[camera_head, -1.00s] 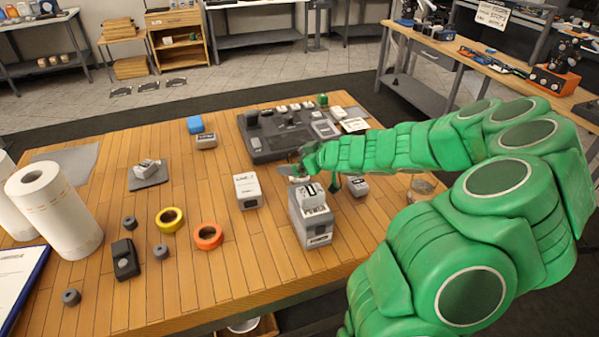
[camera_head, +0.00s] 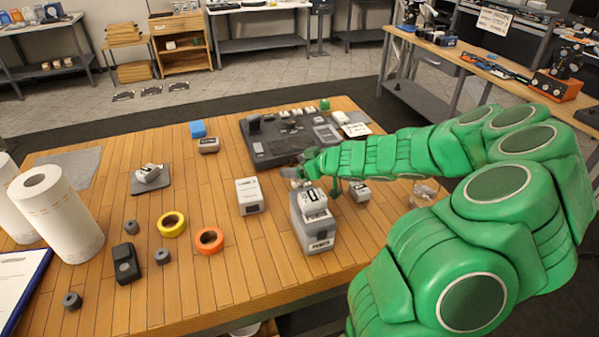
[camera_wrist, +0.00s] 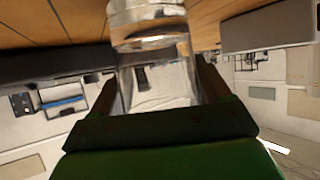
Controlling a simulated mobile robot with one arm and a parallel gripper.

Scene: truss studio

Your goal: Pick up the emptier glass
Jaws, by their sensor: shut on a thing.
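My gripper (camera_wrist: 158,85) is shut on a clear glass (camera_wrist: 155,72), which shows between its two fingers in the wrist view. A clear rounded glass part (camera_wrist: 147,14) shows just above it there; I cannot tell whether it belongs to the held glass or to another one. The liquid level in the held glass is not clear. In the head view my gripper (camera_head: 303,174) is small and partly hidden at the end of my green arm, near the dark grey console. Another clear glass (camera_head: 424,189) stands on the table at the right, partly behind my arm.
A grey power box (camera_head: 314,228) and a white-topped box (camera_head: 250,196) stand in front of my gripper. The dark console (camera_head: 272,146) lies behind it. Yellow tape (camera_head: 172,224), orange tape (camera_head: 209,241) and paper rolls (camera_head: 60,218) are at left.

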